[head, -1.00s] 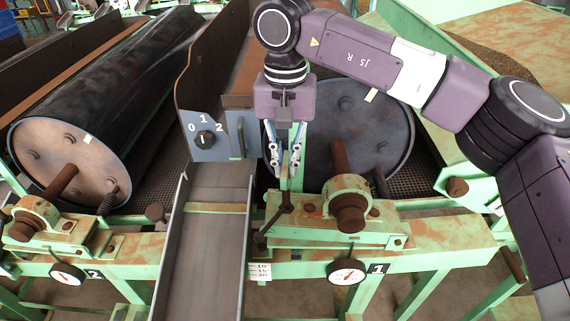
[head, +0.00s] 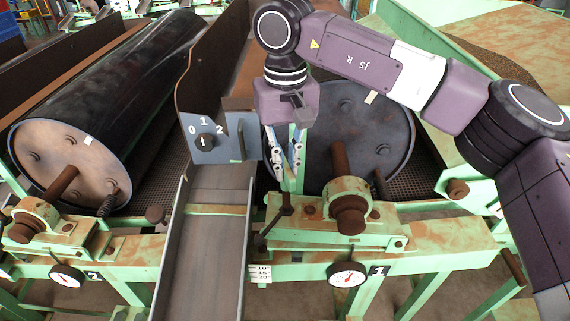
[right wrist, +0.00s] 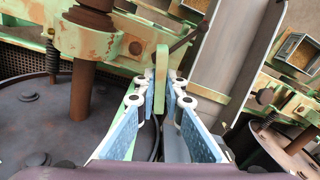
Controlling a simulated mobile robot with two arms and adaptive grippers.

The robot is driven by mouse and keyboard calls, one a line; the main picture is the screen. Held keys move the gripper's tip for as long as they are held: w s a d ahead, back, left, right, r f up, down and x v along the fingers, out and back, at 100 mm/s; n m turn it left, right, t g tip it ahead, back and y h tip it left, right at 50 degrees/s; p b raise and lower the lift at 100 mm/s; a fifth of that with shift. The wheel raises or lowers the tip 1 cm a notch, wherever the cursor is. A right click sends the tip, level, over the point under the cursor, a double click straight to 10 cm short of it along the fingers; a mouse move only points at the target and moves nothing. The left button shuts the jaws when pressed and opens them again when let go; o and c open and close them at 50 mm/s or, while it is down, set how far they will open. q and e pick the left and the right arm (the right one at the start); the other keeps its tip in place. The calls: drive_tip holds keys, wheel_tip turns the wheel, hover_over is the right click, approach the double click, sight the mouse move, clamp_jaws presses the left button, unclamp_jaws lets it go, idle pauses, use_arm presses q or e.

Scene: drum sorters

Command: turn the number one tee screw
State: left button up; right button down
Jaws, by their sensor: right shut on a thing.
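The number one tee screw (head: 285,201) is a dark, thin screw with a slanted bar. It stands on the green bearing mount left of the number one drum shaft (head: 350,212). My left gripper is not in view.
The grey number one drum (head: 370,135) is close behind the right gripper. A metal chute (head: 205,245) runs on its left, below the 0-1-2 switch panel (head: 207,140). A dial (head: 347,273) and the number 1 plate (head: 377,270) are on the front beam.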

drive_tip(key=shift+w+d+r, duration=0.1)
drive_tip(key=shift+w, duration=0.05)
drive_tip(key=c, duration=2)
unclamp_jaws()
drive_tip(key=shift+d, duration=0.15)
wheel_tip(320, 180, up, 12)
drive_tip(key=shift+f, duration=0.1)
